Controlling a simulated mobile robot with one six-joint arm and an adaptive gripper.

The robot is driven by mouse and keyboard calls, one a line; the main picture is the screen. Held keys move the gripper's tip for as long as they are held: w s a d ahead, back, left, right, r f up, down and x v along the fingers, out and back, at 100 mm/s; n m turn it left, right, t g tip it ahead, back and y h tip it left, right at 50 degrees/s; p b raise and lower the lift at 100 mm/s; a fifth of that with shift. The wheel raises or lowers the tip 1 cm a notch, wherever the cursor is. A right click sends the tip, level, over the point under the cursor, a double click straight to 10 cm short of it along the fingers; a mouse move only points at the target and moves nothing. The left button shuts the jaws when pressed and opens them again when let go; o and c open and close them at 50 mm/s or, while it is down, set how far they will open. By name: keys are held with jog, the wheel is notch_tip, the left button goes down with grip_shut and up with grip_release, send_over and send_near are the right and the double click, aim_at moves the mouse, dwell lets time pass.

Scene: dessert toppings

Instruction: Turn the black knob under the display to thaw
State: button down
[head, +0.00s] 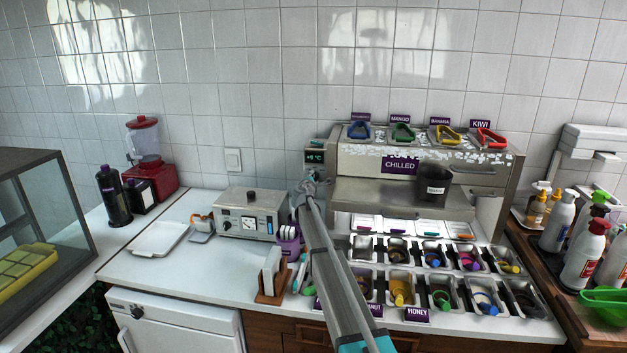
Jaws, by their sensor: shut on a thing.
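The small dark display (314,157) with lit digits is on the left end of the steel chilled unit; the digits are too small to read surely. My gripper (308,180) is right below the display, at the far end of my arm, which reaches up from the bottom of the head view. It is shut at the place under the display. The black knob is hidden behind my fingers, so its pointer and any thaw mark cannot be seen.
The chilled unit's steel shelf (385,199) juts out right of my gripper and bears a black cup (434,183). Topping pans with coloured-handled tools lie below. A steel box (250,213) with dials and a purple utensil holder (288,243) stand to the left.

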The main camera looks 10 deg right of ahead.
jog(key=shift+w, duration=0.1)
jog(key=shift+c, duration=1.3)
grip_release()
jog(key=shift+n, duration=0.3)
